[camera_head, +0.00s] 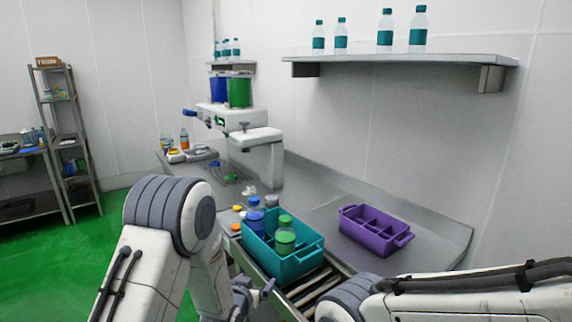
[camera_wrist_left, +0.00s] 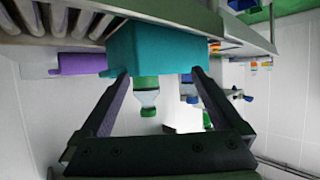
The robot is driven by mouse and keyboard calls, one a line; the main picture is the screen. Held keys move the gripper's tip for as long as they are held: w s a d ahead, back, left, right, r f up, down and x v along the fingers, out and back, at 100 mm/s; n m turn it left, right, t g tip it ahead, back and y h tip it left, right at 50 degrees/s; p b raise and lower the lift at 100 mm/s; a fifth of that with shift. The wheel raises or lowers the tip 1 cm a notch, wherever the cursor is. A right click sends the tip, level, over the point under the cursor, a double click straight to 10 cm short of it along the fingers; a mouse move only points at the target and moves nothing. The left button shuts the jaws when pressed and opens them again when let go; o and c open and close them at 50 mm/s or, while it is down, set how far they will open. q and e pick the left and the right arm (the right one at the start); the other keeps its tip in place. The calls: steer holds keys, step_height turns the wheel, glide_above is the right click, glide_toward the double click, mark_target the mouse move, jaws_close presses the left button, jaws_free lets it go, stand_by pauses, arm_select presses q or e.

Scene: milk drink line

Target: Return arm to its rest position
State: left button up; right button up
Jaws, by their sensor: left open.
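My left arm (camera_head: 165,235) comes in from the lower left in the head view. Its gripper (camera_head: 258,294) is low, beside the near left side of the teal crate (camera_head: 290,268), and partly hidden by the arm. In the left wrist view the two fingers (camera_wrist_left: 161,76) are spread with nothing between them; the teal crate (camera_wrist_left: 160,48) lies beyond the tips. My right arm (camera_head: 450,295) enters from the lower right; its gripper is out of view.
The teal crate stands on a roller conveyor (camera_head: 304,290) and holds a green-capped bottle (camera_head: 285,238) and a blue-capped bottle (camera_head: 254,213). A purple crate (camera_head: 372,238) sits on the counter to the right. A dispensing machine (camera_head: 258,142) stands behind. Green floor is open at left.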

arm_select(q)
steer(key=s+a+f+b, duration=0.1)
steer(key=s+a+f, duration=0.2)
steer(key=f, duration=0.4)
steer(key=shift+a+f+n+y+b, duration=0.2)
steer(key=shift+a+n+y+b, duration=0.1)
steer(key=shift+a+y, duration=0.1)
steer(key=shift+s+d, duration=0.1)
